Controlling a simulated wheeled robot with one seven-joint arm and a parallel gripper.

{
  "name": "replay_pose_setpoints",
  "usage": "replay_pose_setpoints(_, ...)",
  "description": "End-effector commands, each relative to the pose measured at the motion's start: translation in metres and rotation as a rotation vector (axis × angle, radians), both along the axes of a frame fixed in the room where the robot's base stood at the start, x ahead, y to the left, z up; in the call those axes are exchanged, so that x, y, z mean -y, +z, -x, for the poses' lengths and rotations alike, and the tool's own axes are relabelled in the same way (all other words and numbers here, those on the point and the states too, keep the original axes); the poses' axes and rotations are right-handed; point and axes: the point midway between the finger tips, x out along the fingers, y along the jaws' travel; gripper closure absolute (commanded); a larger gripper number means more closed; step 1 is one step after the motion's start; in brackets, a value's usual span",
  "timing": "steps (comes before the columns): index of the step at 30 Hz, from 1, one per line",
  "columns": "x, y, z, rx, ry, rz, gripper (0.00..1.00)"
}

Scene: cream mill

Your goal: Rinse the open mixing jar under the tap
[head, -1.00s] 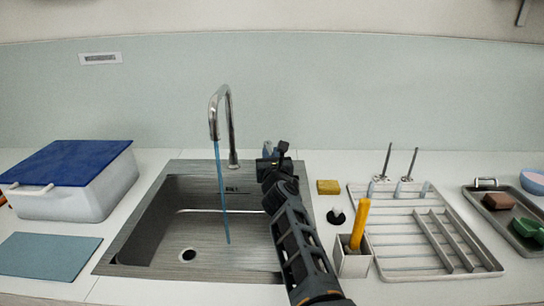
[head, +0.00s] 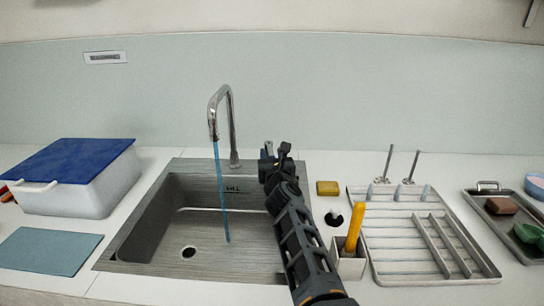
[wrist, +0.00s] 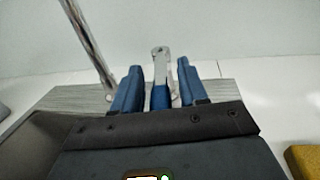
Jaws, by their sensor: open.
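The tap (head: 232,125) stands at the back of the steel sink, and a blue stream of water (head: 222,200) runs from its spout into the basin (head: 165,225). My gripper (head: 275,150) is at the sink's back right, right of the tap. In the wrist view my gripper (wrist: 159,66) is open, with a blue finger on each side of a metal lever with a blue grip (wrist: 160,92). Gaps show between the lever and both fingers. The tap's pipe (wrist: 88,45) rises left of them. I cannot make out an open mixing jar in either view.
Right of the sink are a yellow sponge (head: 327,188), a holder with a yellow-handled tool (head: 350,262) and a drying rack (head: 395,262). A blue-lidded tub (head: 75,195) and blue mat (head: 48,250) are left. A tray (head: 490,225) is far right.

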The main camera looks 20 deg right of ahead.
Motion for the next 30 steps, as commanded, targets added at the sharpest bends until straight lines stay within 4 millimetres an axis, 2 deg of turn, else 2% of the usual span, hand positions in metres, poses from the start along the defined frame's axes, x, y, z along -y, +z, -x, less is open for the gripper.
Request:
replay_pose_setpoints(7, -0.002, 0.002, 0.011, 0.000, 0.000, 0.002, 0.57)
replay_pose_setpoints(15, -0.009, 0.002, 0.049, -0.001, 0.001, 0.002, 0.57)
replay_pose_setpoints(21, -0.013, 0.001, 0.070, 0.000, 0.001, 0.001, 0.57)
replay_pose_setpoints(30, -0.014, 0.000, 0.077, 0.000, 0.000, 0.000, 0.57)
